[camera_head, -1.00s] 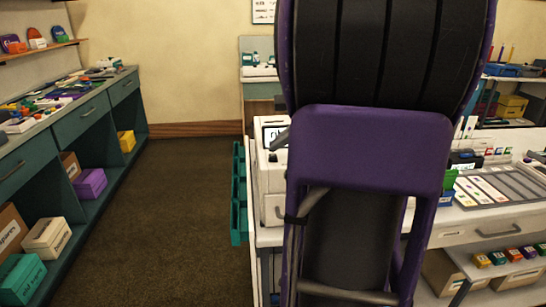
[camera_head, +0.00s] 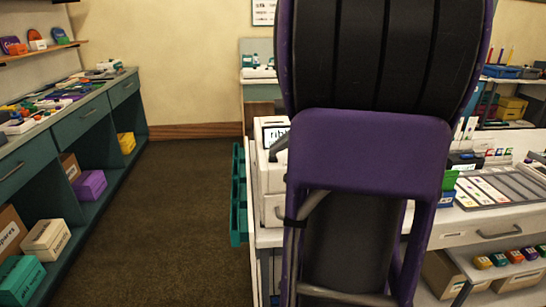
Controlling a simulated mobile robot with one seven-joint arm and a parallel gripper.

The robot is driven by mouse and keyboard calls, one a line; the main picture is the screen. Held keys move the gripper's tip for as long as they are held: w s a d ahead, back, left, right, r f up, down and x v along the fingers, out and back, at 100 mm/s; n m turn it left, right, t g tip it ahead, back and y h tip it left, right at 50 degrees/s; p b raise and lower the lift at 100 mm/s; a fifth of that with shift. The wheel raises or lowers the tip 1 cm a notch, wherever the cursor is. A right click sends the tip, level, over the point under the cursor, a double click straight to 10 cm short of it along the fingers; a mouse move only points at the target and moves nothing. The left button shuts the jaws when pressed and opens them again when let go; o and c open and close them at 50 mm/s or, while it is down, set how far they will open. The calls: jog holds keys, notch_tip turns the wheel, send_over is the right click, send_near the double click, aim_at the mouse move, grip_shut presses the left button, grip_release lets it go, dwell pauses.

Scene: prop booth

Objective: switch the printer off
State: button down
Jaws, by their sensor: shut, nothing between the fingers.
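My purple and black arm fills the middle of the head view and hides much of the counter behind it. My gripper is not visible. A white boxy unit (camera_head: 270,178) stands just left of the arm, partly hidden by it. I cannot tell whether this unit is the printer, and no power switch can be made out.
A teal rack (camera_head: 238,195) stands beside the white unit. A counter with a grey tray (camera_head: 515,187) and a drawer lies at right. Teal shelving (camera_head: 84,125) with boxes runs along the left. The brown floor (camera_head: 180,200) between is clear.

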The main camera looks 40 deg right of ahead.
jog(key=shift+f, duration=0.1)
dwell(0.3)
jog(key=shift+r+p, duration=0.7)
jog(key=shift+r, duration=0.1)
jog(key=shift+r, duration=0.1)
notch_tip(320, 180, up, 5)
jog(key=p, duration=0.4)
